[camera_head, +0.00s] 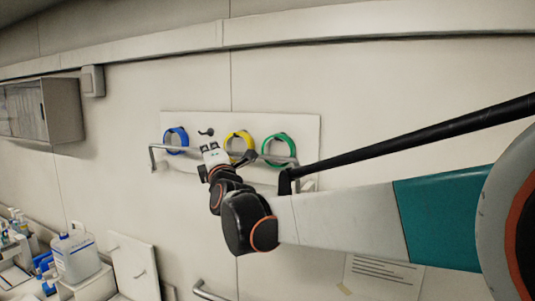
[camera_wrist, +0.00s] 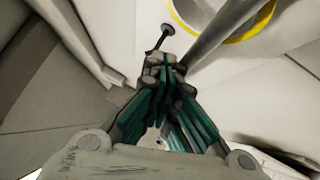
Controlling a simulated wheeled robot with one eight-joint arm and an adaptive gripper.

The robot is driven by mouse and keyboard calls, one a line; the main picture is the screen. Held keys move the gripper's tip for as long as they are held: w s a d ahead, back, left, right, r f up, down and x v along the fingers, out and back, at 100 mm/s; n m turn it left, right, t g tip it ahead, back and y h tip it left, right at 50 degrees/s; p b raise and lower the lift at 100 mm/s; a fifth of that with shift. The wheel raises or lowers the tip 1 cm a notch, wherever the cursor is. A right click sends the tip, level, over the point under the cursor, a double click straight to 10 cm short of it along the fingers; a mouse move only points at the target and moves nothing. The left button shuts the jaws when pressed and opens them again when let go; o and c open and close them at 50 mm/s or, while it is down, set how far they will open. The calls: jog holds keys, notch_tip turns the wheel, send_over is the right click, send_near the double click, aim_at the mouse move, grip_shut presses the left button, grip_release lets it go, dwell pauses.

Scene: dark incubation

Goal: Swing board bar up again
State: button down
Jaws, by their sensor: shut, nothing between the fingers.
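The white board (camera_head: 216,122) is on the wall with a blue ring (camera_head: 176,140), a yellow ring (camera_head: 238,141) and a green ring (camera_head: 279,151) on it. A grey bar (camera_head: 174,148) runs across the front of the board below ring height, with bent ends at left and right. My gripper (camera_head: 210,147) is in front of the board between the blue and yellow rings, partly covering the bar. In the wrist view my gripper (camera_wrist: 164,62) is shut and empty, with the bar (camera_wrist: 218,37) close to its right. I cannot tell whether they touch.
An empty black hook (camera_head: 206,132) sticks out just above my gripper. A grey wall cabinet (camera_head: 60,110) hangs at left. A white jug (camera_head: 76,257) and bottles stand at lower left. A lower wall handle (camera_head: 205,291) is below the board.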

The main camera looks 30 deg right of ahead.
jog(key=shift+s, duration=0.2)
jog(key=v, duration=1.1)
jog(key=s+a+f+b, duration=0.1)
jog(key=a+f+b, duration=0.1)
jog(key=a+f, duration=0.2)
jog(key=d+r+p+x, duration=0.1)
jog(key=d+p+x, duration=0.1)
jog(key=x, duration=1)
jog(key=shift+s+d, duration=0.2)
jog(key=shift+d, duration=0.1)
jog(key=shift+w, duration=0.1)
